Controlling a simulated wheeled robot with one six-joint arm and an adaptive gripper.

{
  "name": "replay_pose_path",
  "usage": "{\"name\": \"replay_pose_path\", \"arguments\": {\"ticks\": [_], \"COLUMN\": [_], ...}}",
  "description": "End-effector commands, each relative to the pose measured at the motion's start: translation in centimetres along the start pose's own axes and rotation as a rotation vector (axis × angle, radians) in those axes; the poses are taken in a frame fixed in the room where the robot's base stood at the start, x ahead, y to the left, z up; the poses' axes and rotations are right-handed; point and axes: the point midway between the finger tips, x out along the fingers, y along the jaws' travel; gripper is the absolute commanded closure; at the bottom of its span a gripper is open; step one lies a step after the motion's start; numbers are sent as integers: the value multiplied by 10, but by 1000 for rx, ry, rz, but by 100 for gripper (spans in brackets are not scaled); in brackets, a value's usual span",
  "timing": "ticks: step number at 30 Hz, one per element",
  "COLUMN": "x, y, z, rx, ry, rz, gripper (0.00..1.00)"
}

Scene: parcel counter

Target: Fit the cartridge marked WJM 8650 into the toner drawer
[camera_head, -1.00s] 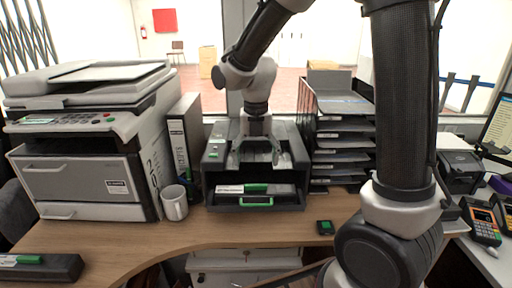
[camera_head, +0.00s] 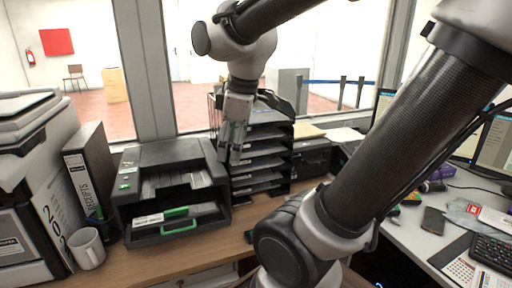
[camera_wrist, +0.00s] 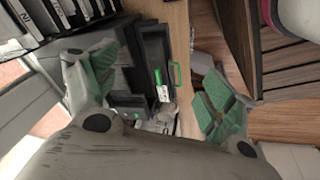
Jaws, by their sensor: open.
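A dark printer (camera_head: 165,155) with an open front stands on the desk at the left in the head view. Its toner drawer (camera_head: 180,229) has a green handle and is pulled out at the front. A dark cartridge (camera_head: 163,217) with a white label and a green strip lies in the drawer; I cannot read its marking. The wrist view also shows the cartridge (camera_wrist: 159,84) and the drawer handle (camera_wrist: 175,74). My gripper (camera_head: 234,148) is open and empty, above and right of the printer, in front of the paper trays. No cartridge is between its fingers (camera_wrist: 155,95).
A white mug (camera_head: 87,248) and a binder (camera_head: 88,178) stand left of the printer. A stack of black paper trays (camera_head: 262,160) stands close on its right. A larger copier (camera_head: 30,190) is at the far left. A keyboard (camera_head: 491,250) and phone lie at the right.

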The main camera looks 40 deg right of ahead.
Motion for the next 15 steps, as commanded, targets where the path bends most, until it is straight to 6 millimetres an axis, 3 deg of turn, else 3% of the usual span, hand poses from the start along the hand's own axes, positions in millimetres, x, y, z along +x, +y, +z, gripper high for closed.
{"name": "replay_pose_path", "arguments": {"ticks": [3,6,10,15], "x": [-12,-16,-18,-18], "y": [-10,-17,-21,-22], "z": [31,47,57,58], "rx": [393,627,778,807], "ry": [43,70,89,91], "rz": [44,61,69,69], "gripper": [16,16,16,16]}}
